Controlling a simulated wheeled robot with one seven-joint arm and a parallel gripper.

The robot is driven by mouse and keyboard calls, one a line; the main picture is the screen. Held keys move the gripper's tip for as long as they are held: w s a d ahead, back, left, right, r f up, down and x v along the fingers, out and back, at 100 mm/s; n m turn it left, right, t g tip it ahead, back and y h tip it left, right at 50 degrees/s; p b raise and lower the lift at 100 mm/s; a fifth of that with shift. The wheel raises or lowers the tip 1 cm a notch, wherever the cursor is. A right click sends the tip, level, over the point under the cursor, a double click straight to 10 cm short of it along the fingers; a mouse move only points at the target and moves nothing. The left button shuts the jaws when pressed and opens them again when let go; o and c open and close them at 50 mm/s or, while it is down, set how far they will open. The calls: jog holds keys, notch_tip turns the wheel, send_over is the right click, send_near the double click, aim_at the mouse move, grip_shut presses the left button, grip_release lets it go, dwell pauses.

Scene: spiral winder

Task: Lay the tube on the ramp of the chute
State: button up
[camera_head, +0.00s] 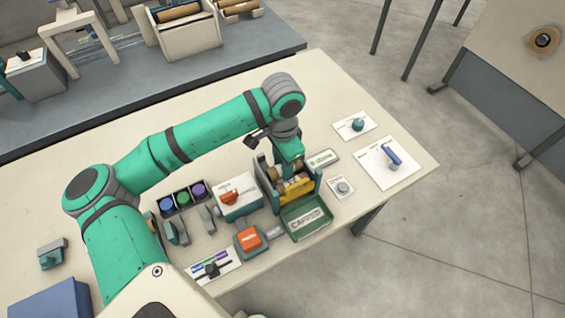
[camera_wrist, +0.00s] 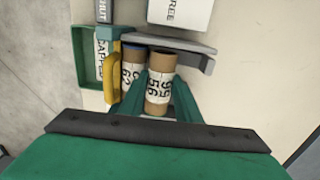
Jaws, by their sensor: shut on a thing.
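My gripper (camera_wrist: 160,98) is shut on a brown cardboard tube (camera_wrist: 159,64) with black printed digits, one green finger on each side. Its upper end shows brown with no coloured cap. A second tube (camera_wrist: 132,68) with a blue end lies alongside on the left. In the head view my gripper (camera_head: 288,160) is over the chute (camera_head: 265,187), which has grey walls and a yellow bar (camera_head: 295,189). The yellow bar also shows in the wrist view (camera_wrist: 111,78). Whether the held tube touches the ramp I cannot tell; my gripper partly hides it.
A green tray (camera_head: 325,226) marked CAPPED adjoins the chute's front. A white box with a red part (camera_head: 231,196), an orange-topped device (camera_head: 249,238) and coloured cap cups (camera_head: 183,198) stand to the left. Cards with small parts (camera_head: 386,162) lie to the right, with bare table between.

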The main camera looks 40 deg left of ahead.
jog(key=o, duration=1)
jog(key=shift+d, duration=0.1)
notch_tip(320, 180, up, 13)
jog(key=shift+r, duration=0.15)
jog(key=shift+a, duration=0.2)
dwell(0.6)
